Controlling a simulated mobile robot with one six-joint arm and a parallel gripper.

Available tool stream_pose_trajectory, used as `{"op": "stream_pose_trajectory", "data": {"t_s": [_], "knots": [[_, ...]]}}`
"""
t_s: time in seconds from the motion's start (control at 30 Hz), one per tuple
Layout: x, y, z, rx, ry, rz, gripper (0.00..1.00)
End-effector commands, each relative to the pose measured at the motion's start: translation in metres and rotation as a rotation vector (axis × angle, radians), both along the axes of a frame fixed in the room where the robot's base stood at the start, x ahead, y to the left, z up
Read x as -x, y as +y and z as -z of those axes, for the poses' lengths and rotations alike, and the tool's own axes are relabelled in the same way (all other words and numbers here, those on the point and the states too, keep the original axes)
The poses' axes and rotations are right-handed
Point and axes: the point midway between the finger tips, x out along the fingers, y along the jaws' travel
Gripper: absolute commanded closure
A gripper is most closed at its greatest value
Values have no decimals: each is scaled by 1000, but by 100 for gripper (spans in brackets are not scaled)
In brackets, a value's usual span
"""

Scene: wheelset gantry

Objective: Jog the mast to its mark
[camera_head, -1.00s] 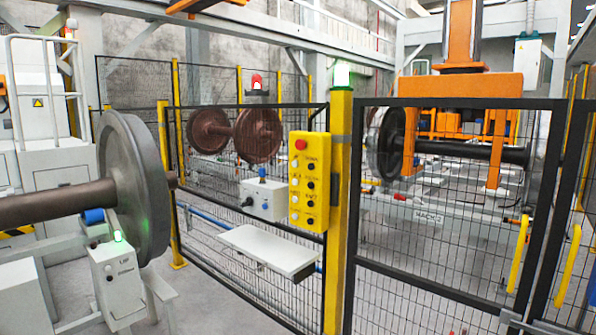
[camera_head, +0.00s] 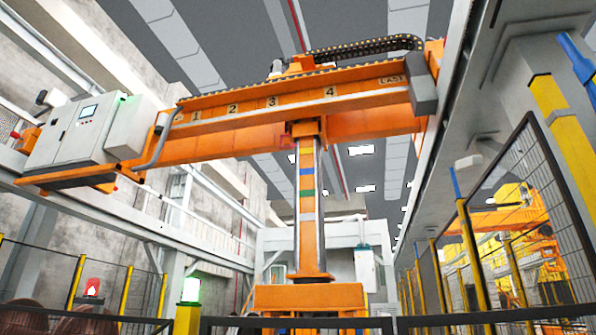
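The orange mast (camera_head: 309,235) hangs upright from the overhead orange gantry beam (camera_head: 230,142). It carries blue, green and pale bands on its front face. The beam face bears number plates 1 to 4, running left to right, and a further lettered plate near its right end. The mast's upper end shows below the stretch between plate 3 (camera_head: 271,102) and plate 4 (camera_head: 330,92). An orange crosshead (camera_head: 310,297) sits at the mast's foot, its lower part cut off by the fence rail. The yellow button pendant is out of the view now. My gripper is not in view.
A yellow post with a lit green-white lamp (camera_head: 190,290) stands at lower left. A red beacon (camera_head: 92,287) glows farther left. Dark fence rails (camera_head: 260,323) cross the bottom. A grey control cabinet (camera_head: 75,128) rides the beam's left end.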

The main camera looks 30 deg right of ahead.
Motion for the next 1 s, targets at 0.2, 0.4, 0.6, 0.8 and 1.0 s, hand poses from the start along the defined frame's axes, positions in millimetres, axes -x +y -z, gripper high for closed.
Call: {"op": "stream_pose_trajectory", "data": {"t_s": [0.2, 0.4, 0.6, 0.8, 1.0], "knots": [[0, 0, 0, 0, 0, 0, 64], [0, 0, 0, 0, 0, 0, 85], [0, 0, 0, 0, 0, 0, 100], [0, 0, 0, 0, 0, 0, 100], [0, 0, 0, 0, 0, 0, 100]]}}
